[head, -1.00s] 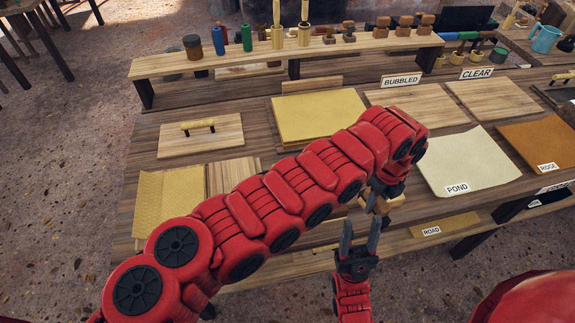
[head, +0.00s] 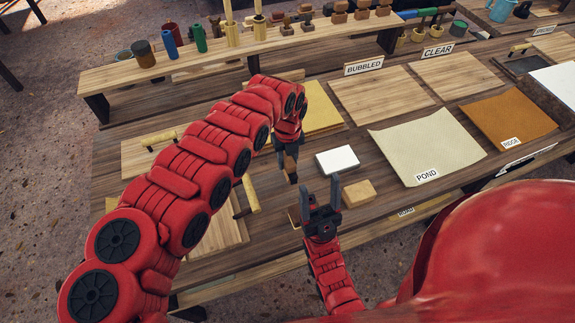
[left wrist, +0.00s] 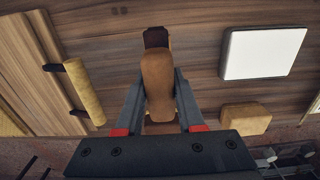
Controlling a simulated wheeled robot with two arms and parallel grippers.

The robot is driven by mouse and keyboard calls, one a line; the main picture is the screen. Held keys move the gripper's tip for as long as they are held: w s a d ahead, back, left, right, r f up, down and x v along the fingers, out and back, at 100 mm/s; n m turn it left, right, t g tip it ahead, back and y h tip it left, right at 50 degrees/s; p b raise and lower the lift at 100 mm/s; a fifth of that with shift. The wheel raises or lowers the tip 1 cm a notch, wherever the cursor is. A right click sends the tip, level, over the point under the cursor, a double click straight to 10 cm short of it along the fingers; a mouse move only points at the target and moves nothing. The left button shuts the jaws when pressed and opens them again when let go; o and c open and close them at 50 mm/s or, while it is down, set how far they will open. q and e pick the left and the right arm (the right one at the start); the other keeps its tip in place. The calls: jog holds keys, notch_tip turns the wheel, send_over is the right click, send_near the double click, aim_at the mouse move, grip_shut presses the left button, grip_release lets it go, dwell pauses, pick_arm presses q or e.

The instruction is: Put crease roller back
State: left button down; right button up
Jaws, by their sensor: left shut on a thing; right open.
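My left gripper (head: 289,160) is shut on a brown wooden tool, seen as the crease roller (left wrist: 157,78). It has a rounded tan handle and a darker far end. In the left wrist view it lies between the two fingers, over the brown wooden bench (left wrist: 200,25); whether it touches the bench is unclear. In the head view the roller (head: 291,166) is partly hidden by the gripper. My right gripper (head: 321,192) is open and empty, nearer the front edge, to the right of and below the left gripper.
A white block (head: 337,160) and tan block (head: 358,193) lie right of the grippers. A yellow bar with dark supports (head: 251,195) is to the left. A raised shelf (head: 215,60) holding several tools spans the back. POND (head: 430,146) and RIDGE (head: 508,117) sheets lie right.

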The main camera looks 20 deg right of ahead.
pick_arm(q)
notch_tip(320, 180, down, 3)
jog(key=shift+f+p, duration=0.15)
jog(key=shift+p, duration=0.15)
jog(key=shift+f, duration=0.15)
jog(key=shift+f+b, duration=0.15)
jog(key=shift+b, duration=0.15)
jog(key=c, duration=0.5)
grip_release()
